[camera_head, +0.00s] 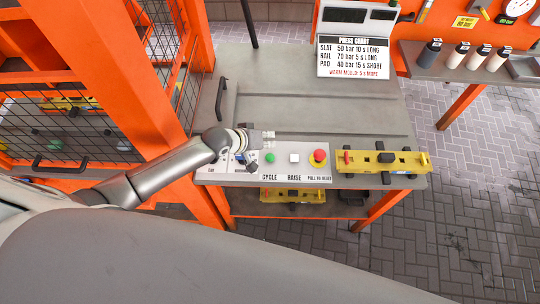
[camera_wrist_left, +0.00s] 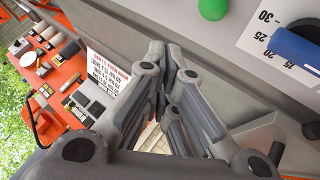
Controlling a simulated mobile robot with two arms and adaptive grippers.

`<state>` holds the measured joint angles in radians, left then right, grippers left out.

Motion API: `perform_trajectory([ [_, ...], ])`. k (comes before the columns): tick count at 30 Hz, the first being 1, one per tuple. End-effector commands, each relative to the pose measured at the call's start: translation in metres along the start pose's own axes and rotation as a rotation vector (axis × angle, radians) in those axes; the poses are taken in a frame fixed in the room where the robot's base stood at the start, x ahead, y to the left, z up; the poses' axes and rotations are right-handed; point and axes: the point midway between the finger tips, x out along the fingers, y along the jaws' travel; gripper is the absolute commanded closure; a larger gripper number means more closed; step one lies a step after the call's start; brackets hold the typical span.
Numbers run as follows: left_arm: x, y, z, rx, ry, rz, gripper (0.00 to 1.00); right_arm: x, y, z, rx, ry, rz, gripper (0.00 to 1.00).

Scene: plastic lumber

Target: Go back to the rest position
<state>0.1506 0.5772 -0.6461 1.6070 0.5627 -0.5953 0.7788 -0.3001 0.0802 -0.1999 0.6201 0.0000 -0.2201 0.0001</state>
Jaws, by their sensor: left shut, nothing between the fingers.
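My left arm comes in from the left in the head view, and my left gripper (camera_head: 266,138) is over the control panel (camera_head: 318,152), above and left of the green CYCLE button (camera_head: 270,158). In the left wrist view the fingers of the same gripper (camera_wrist_left: 172,62) are closed together with nothing between them. The green button (camera_wrist_left: 213,8) and a blue knob on a numbered dial (camera_wrist_left: 292,50) show past the fingers there. My right gripper is in neither view.
A white RAISE button (camera_head: 294,157) and a red stop button (camera_head: 319,158) sit on the panel. A yellow fixture (camera_head: 413,162) lies to its right. An orange caged frame (camera_head: 145,80) stands close at left.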

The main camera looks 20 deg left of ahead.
Motion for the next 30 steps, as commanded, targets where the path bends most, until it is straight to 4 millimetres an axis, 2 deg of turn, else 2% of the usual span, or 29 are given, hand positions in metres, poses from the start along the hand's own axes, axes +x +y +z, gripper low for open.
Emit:
perform_trajectory([
  [11,-0.001,0.003,0.004,0.007,-0.006,0.001,1.00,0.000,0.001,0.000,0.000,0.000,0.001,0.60],
  [14,-0.007,0.016,0.021,0.046,-0.030,0.003,1.00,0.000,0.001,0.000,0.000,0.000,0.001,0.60],
  [16,-0.016,0.029,0.040,0.097,-0.057,-0.002,1.00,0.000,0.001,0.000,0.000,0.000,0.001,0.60],
  [19,-0.040,0.045,0.067,0.188,-0.098,-0.028,1.00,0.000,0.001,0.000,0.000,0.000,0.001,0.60],
  [22,-0.071,0.050,0.087,0.275,-0.135,-0.078,1.00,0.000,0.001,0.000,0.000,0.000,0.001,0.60],
  [30,-0.149,0.027,0.116,0.397,-0.230,-0.241,1.00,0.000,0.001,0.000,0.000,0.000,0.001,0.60],
])
